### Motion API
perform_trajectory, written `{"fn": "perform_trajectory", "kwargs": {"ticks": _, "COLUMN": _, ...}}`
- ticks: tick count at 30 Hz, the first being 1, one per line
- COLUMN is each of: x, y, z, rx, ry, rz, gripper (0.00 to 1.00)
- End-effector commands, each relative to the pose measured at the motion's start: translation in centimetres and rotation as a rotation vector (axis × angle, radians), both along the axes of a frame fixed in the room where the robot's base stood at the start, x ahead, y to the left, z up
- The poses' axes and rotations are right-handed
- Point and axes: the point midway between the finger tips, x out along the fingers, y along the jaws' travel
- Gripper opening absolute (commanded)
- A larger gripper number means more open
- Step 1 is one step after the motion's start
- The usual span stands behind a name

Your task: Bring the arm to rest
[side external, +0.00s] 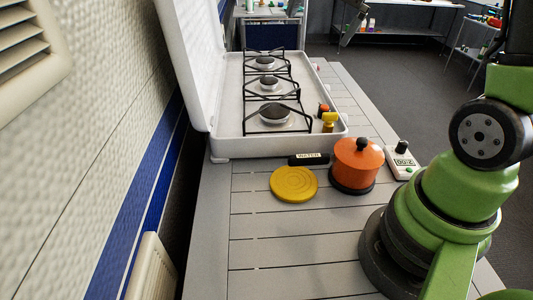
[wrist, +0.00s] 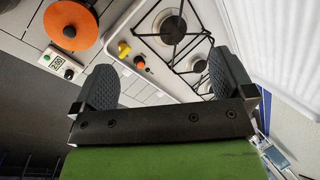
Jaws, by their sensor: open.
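My gripper (wrist: 163,78) is open in the wrist view, its two dark ribbed fingers wide apart with nothing between them. It is above the stove side of the counter, clear of the pot and the burners. In the side view my green arm stands at the right, its upper part cut off by the frame. A dark part at the top edge there may belong to the gripper, but I cannot tell.
A white stove (side external: 225,115) with an upright lid stands on the slatted counter (side external: 265,255). An orange pot (side external: 357,165), a yellow disc (side external: 293,184), a black label bar (side external: 308,159) and a white timer (side external: 402,162) are in front of it.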

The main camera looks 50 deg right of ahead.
Motion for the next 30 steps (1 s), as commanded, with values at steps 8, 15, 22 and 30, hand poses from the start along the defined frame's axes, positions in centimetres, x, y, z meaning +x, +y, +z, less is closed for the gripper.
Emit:
{"fn": "perform_trajectory", "kwargs": {"ticks": 8, "x": -7.3, "y": 8.4, "z": 3.0, "rx": -0.248, "ry": -0.234, "rz": 0.425, "gripper": 1.00}}
{"fn": "perform_trajectory", "kwargs": {"ticks": 15, "x": -12.7, "y": 11.3, "z": 2.0, "rx": -0.401, "ry": -0.410, "rz": 0.691, "gripper": 1.00}}
{"fn": "perform_trajectory", "kwargs": {"ticks": 22, "x": -14.3, "y": 11.9, "z": 1.3, "rx": -0.447, "ry": -0.467, "rz": 0.770, "gripper": 1.00}}
{"fn": "perform_trajectory", "kwargs": {"ticks": 30, "x": -14.2, "y": 11.9, "z": 1.3, "rx": -0.446, "ry": -0.467, "rz": 0.769, "gripper": 1.00}}
